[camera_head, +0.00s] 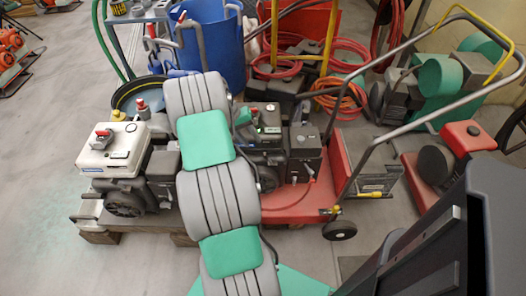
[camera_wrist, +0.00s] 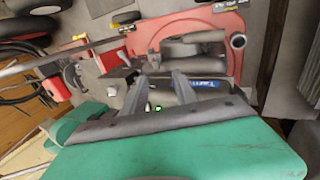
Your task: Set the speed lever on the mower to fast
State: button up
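The red-decked mower (camera_head: 300,200) with a long grey push handle stands right of centre in the head view, partly behind my grey-and-green arm. Its dark engine block (camera_head: 305,150) shows beside the arm. In the wrist view, my gripper (camera_wrist: 158,86) has two grey fingers standing apart, with no object clearly held between them. Beyond them lie dark machine parts and a red housing (camera_wrist: 238,40) with a rounded edge. A small white piece and a bright green spot show between the finger bases. I cannot make out the speed lever or its setting. My gripper is hidden in the head view.
A white-topped engine (camera_head: 112,150) sits on a low pallet at left. A blue bin (camera_head: 212,45), a red container (camera_head: 300,20) and coiled red hoses (camera_head: 345,98) crowd the back. Another red machine (camera_head: 467,137) stands at right.

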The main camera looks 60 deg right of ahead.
aim_at(264, 153)
jog(key=x, duration=0.3)
jog(key=b+x, duration=0.1)
jog(key=x, duration=0.5)
jog(key=shift+s+d+r, duration=0.25)
jog(key=shift+s+d, duration=0.05)
jog(key=shift+s, duration=0.1)
jog(key=shift+c, duration=0.2)
grip_shut()
jog(key=shift+w, duration=0.1)
dwell(0.5)
